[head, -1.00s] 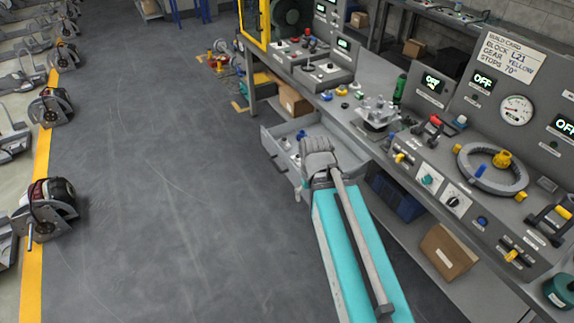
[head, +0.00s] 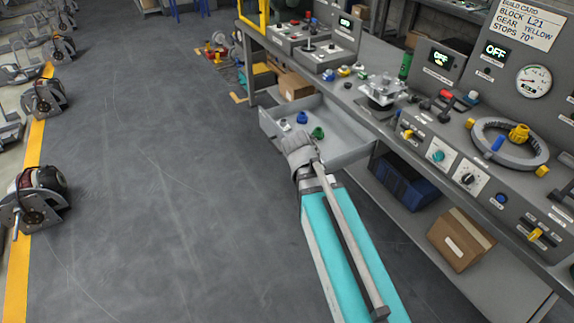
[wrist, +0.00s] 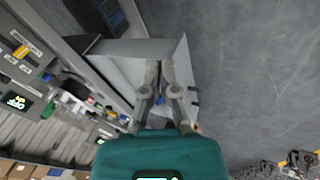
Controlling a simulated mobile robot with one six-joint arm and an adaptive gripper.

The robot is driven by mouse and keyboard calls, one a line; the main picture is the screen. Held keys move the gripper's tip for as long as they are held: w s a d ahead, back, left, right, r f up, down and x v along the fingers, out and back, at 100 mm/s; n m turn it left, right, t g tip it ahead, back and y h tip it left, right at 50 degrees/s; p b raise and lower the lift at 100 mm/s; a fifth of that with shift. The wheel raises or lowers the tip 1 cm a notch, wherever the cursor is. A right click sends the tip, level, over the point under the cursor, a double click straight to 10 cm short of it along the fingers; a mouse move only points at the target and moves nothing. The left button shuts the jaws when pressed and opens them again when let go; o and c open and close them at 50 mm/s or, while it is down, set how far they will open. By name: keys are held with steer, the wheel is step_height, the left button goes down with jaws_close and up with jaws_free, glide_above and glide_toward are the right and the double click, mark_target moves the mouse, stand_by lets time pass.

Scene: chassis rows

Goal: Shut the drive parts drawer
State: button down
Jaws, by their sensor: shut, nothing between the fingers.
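The drive parts drawer (head: 345,143) is a grey open-topped drawer, pulled out from under the workbench on its left side. Small blue and green parts lie inside it.
The workbench carries control panels, a gear ring (head: 482,150) and a metal fixture (head: 382,92). A blue crate (head: 400,188) and a cardboard box (head: 460,240) sit on the shelf below. Open floor (head: 160,180) lies left of the drawer.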

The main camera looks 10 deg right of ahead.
steer(key=w+a+f+n+t+h+b, duration=0.2)
steer(key=w+f+n+t+h+b, duration=0.3)
steer(key=w+f+b, duration=0.9)
steer(key=w+a+f+n+t+y+b, duration=0.1)
steer(key=w+a+f+n+t+b, duration=0.2)
steer(key=b, duration=1.6)
steer(key=a+f+n+t, duration=0.1)
steer(key=a+n+t, duration=0.2)
steer(key=a+t, duration=0.2)
steer(key=shift+w+a+f+n+y, duration=0.15)
steer(key=shift+w+a+n+y, duration=0.2)
steer(key=shift+a, duration=0.7)
steer(key=s+d+x, duration=0.1)
steer(key=d+x, duration=0.1)
steer(key=x, duration=1)
steer(key=shift+w+d, duration=0.25)
steer(key=shift+d, duration=0.2)
